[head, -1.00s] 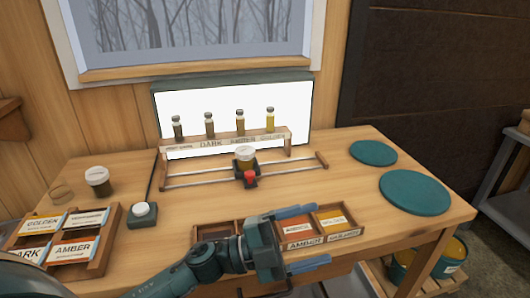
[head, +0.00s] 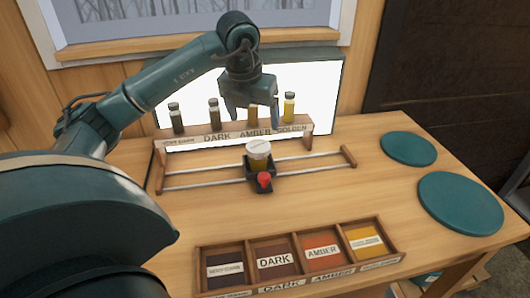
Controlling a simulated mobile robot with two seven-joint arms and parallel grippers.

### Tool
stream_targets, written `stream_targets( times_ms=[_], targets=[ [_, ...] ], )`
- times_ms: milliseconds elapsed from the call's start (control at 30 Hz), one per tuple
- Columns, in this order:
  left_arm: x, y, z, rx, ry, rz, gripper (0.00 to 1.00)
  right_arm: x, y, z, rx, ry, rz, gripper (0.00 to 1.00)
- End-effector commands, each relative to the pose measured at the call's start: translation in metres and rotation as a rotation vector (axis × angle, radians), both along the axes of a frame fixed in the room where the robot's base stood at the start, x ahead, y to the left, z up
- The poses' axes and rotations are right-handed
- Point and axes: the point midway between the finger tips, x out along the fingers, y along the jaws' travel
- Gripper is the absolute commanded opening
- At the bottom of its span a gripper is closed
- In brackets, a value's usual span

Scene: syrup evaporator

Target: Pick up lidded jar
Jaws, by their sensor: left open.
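A lidded jar (head: 258,157) with a pale lid and amber contents stands upright on a small dark carriage (head: 262,184) with a red knob (head: 264,180). The carriage sits on two rails in front of the sample rack. My left gripper (head: 253,116) is open and points down, with its fingers spread above the jar in the picture. The fingers are apart from the jar, and nothing is between them. They partly hide the rack and one sample bottle. My right gripper is not in view.
A wooden rack (head: 222,137) with several sample bottles stands before a bright panel (head: 320,90). A divided label tray (head: 380,262) lies at the front. Two teal discs, one farther back (head: 408,148) and one nearer (head: 460,203), lie right. Table between rails and tray is clear.

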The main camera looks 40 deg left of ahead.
Motion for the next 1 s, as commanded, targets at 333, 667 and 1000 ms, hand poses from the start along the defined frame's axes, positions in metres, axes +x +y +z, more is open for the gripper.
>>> stream_targets(
  times_ms=[333, 667, 1000],
  targets=[
    [0.015, 0.004, -0.059, -0.003, 0.004, -0.005, 0.82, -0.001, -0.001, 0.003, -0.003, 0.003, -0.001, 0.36],
    [0.022, 0.009, -0.089, -0.005, 0.007, -0.005, 0.82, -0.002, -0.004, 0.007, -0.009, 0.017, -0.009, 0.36],
    [0.03, 0.012, -0.118, -0.004, 0.001, -0.007, 0.82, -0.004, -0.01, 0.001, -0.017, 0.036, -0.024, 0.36]
  ],
)
